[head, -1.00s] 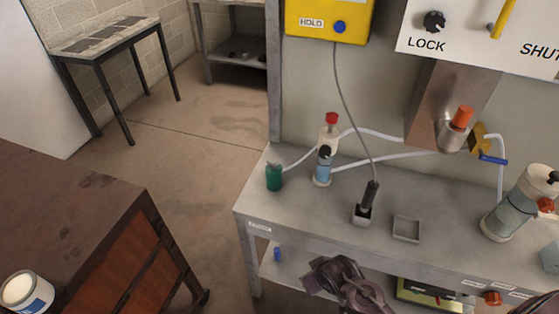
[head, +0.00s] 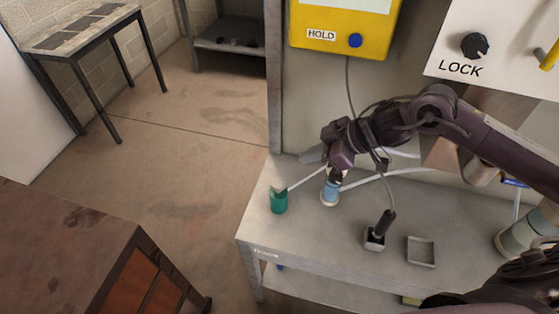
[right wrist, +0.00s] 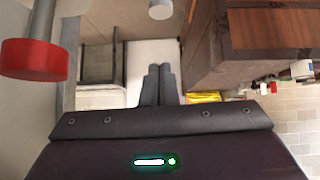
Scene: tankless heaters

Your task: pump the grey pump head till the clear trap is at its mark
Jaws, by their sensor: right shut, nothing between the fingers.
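A small clear vessel with blue liquid (head: 330,192) stands on the grey bench, its top partly hidden by my right gripper. A green container with a grey top (head: 279,203) stands to its left. A larger clear vessel (head: 520,238) is at the right, partly behind my arm. I cannot tell for sure which is the trap or the pump head; no level mark is readable. My left gripper is not in view.
A red cap (right wrist: 35,60) is close at left in the right wrist view. Pale hoses run behind my gripper. A corded black tool in a holder (head: 376,238) and an empty square tray (head: 421,251) stand on the bench. A yellow box (head: 345,40) hangs above.

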